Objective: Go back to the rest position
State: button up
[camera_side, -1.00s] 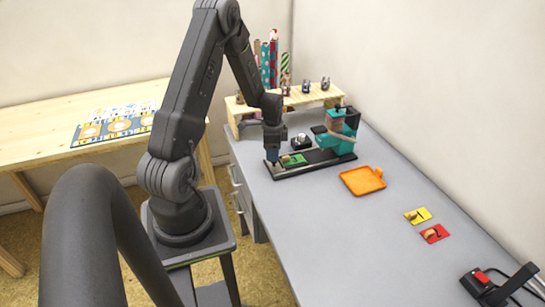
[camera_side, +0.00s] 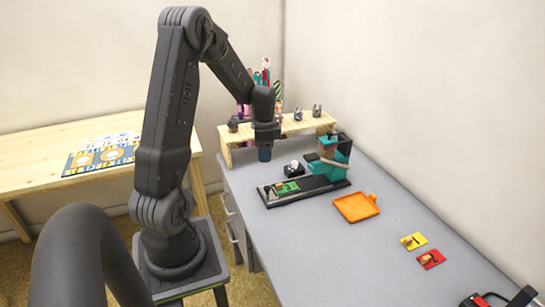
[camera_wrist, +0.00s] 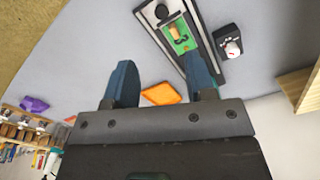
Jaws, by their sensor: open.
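My gripper (camera_side: 265,154) is raised above the grey desk (camera_side: 300,240), near the left end of the wooden shelf. In the wrist view its two blue fingers (camera_wrist: 160,85) stand wide apart with nothing between them. A green inkpad (camera_side: 287,187) with a small tan wooden piece on it sits on the black base (camera_side: 305,192) of a teal machine (camera_side: 333,157), below and right of my gripper. The green inkpad also shows in the wrist view (camera_wrist: 183,46), apart from the fingers.
An orange tray (camera_side: 356,208) lies right of the machine. Yellow (camera_side: 414,241) and red (camera_side: 431,259) inkpads, each with a wooden piece, lie farther right. A wooden shelf (camera_side: 295,125) stands behind. A small black-and-white item (camera_side: 294,169) sits near the machine.

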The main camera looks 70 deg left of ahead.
jog(key=s+d+r+n+t+y, duration=0.1)
jog(key=d+r+t, duration=0.1)
jog(key=d+r, duration=0.8)
jog(key=s+d+r+n+t, duration=0.15)
jog(key=d+r, duration=0.45)
jog(key=d, duration=0.7)
jog(key=s+d+r+n+t+h, duration=0.1)
jog(key=s+d+n+t, duration=0.1)
jog(key=s+d, duration=0.5)
jog(key=shift+s+d+r, duration=0.15)
jog(key=shift+d+r, duration=0.1)
jog(key=shift+d, duration=0.2)
